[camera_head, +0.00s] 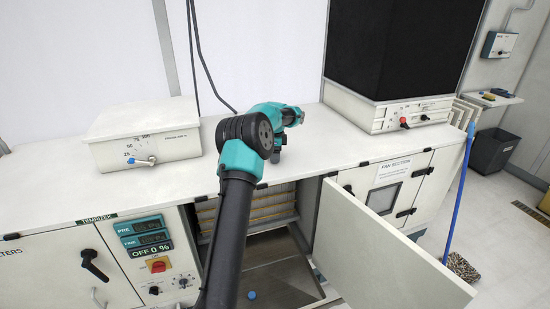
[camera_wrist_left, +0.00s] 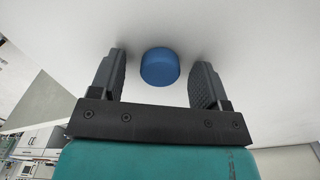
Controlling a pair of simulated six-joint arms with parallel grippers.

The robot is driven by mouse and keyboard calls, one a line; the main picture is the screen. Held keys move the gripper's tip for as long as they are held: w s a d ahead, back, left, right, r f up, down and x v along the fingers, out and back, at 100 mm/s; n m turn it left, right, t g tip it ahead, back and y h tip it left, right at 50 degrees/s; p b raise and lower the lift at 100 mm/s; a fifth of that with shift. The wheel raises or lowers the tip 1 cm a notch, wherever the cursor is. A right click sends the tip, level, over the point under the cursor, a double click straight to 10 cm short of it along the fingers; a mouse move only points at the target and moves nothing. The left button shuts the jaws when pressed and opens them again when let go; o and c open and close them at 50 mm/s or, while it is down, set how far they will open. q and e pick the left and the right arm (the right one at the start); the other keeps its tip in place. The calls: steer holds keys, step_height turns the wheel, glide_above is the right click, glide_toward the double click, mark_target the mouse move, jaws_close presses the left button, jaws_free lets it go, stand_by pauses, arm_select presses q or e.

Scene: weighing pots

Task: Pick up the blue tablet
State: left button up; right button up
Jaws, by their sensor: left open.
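The blue tablet (camera_wrist_left: 160,68), a short round disc, lies on a white surface in the left wrist view. My left gripper (camera_wrist_left: 159,59) is open, with one dark finger on each side of the tablet and a gap on both sides. In the head view my left gripper (camera_head: 292,115) is over the white cabinet top, at the end of my teal and black arm. Its fingers are hard to make out there, and I cannot make out the tablet beside it. My right gripper is not in view.
A white box with a dial (camera_head: 145,135) stands left on the cabinet top (camera_head: 340,138); a black-topped unit (camera_head: 400,60) stands right. A cabinet door (camera_head: 385,250) hangs open in front. A small blue round thing (camera_head: 252,294) lies low in the open compartment.

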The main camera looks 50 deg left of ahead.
arm_select(q)
steer(key=shift+c, duration=0.3)
steer(key=c, duration=1)
steer(key=shift+o, duration=0.2)
steer(key=shift+r, duration=0.1)
steer(key=shift+r, duration=1.6)
steer(key=shift+s+d+r, duration=0.1)
steer(key=shift+r, duration=0.05)
steer(key=s+d+r, duration=0.1)
steer(key=s+d, duration=0.9)
steer(key=d, duration=0.1)
steer(key=shift+s+d+r, duration=0.2)
steer(key=shift+d, duration=0.2)
